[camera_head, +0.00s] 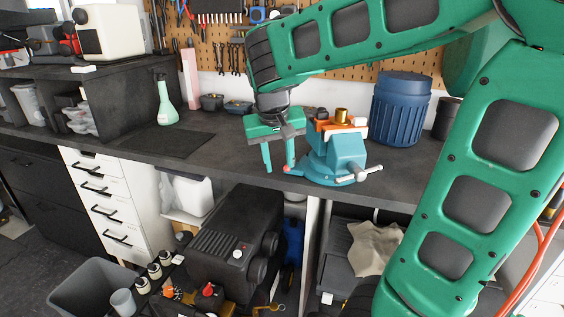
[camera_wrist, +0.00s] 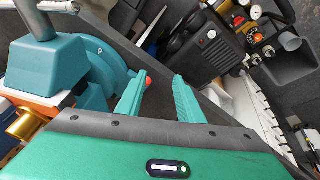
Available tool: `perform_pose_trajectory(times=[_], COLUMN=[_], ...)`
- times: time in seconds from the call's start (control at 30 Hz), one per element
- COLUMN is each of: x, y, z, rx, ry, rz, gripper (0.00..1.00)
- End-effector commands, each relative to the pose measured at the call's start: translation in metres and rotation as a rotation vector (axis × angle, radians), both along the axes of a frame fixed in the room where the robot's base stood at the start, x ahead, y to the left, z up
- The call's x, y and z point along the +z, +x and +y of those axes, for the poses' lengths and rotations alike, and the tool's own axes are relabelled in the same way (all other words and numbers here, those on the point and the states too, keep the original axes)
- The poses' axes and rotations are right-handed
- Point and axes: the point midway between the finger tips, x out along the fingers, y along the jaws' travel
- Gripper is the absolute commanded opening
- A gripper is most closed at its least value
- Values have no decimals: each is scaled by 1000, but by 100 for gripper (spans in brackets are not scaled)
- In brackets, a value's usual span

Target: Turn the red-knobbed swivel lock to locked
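The teal bench vise (camera_head: 347,156) stands near the bench's front edge, with a round swivel base; it also fills the left of the wrist view (camera_wrist: 85,75). The small red knob (camera_wrist: 149,81) of the swivel lock is at the rim of the base, mostly hidden by a finger. In the head view the red knob (camera_head: 288,169) shows low at the base's left side. My green gripper (camera_head: 279,168) points down just left of the vise. In the wrist view its fingers (camera_wrist: 160,75) are apart, the left one close beside the knob; contact cannot be told.
An orange part with a brass cylinder (camera_head: 341,115) sits at the vise's top. The vise handle (camera_head: 373,170) sticks out to the right. A blue barrel (camera_head: 401,108) stands behind. A green bottle (camera_head: 166,103) and dark mat (camera_head: 168,144) are left; the bench between is clear.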

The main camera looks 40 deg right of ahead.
Motion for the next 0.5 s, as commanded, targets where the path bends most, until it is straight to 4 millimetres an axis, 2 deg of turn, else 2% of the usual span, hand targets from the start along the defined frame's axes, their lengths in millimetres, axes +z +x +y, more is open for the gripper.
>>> perform_pose_trajectory(times=[0.03, 0.1, 0.23, 0.4, 0.5], x=[10, 24, 44, 59, 59], y=[11, 19, 28, 31, 31], z=[-2, -7, -8, -4, -5], rx=[-61, -163, -319, -432, -455], ry=[-16, -35, -59, -68, -71], rz=[5, 10, 7, -1, -2], gripper=[34, 34, 34, 34, 34])
